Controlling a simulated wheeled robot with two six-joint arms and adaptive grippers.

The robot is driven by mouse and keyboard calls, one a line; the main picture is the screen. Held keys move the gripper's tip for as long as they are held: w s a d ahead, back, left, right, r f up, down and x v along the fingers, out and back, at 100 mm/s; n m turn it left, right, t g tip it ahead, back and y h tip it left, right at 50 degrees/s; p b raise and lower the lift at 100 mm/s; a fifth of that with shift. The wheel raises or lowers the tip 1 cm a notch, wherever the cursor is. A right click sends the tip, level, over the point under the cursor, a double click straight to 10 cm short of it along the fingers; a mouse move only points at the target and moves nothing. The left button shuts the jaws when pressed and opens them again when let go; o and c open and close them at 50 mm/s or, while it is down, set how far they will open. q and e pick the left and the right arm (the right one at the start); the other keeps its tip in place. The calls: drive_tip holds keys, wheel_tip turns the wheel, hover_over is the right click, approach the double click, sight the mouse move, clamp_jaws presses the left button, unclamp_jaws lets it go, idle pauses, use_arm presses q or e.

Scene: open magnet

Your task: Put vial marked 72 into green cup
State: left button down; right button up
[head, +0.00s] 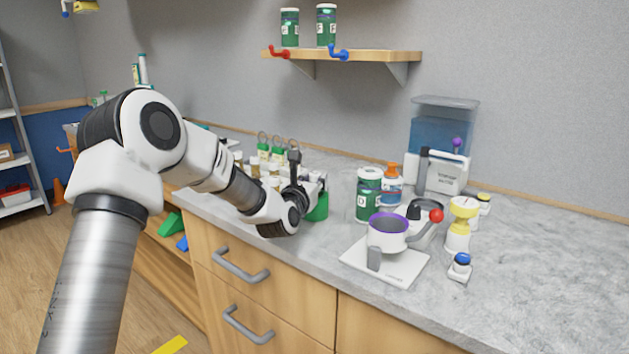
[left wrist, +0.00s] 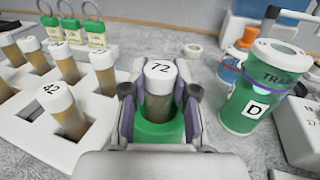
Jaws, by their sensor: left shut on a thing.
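The vial marked 72 (left wrist: 159,82) has a white cap and a brownish body. It stands upright between the fingers of my left gripper (left wrist: 160,100), which is shut on it. The green cup (left wrist: 150,138) shows right below and around the vial's lower part in the left wrist view. The vial is over or within the cup's mouth; I cannot tell how deep its bottom is. In the head view the green cup (head: 318,208) stands on the counter, partly hidden by my left gripper (head: 303,185). My right gripper is not in view.
A white rack (left wrist: 30,112) with several other capped vials, one marked 42 (left wrist: 57,100), stands left of the cup. A green jar marked D (left wrist: 256,90) is close on the right. A white device with a purple-rimmed bowl (head: 388,225) stands farther right.

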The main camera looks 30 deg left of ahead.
use_arm(q)
drive_tip(key=c, duration=0.9)
unclamp_jaws()
drive_tip(key=shift+r, duration=0.15)
drive_tip(key=shift+r+p, duration=0.4)
drive_tip(key=shift+p, duration=0.35)
drive_tip(key=b+v, duration=0.1)
drive_tip(key=v, duration=1.1)
drive_tip(key=shift+f, duration=0.15)
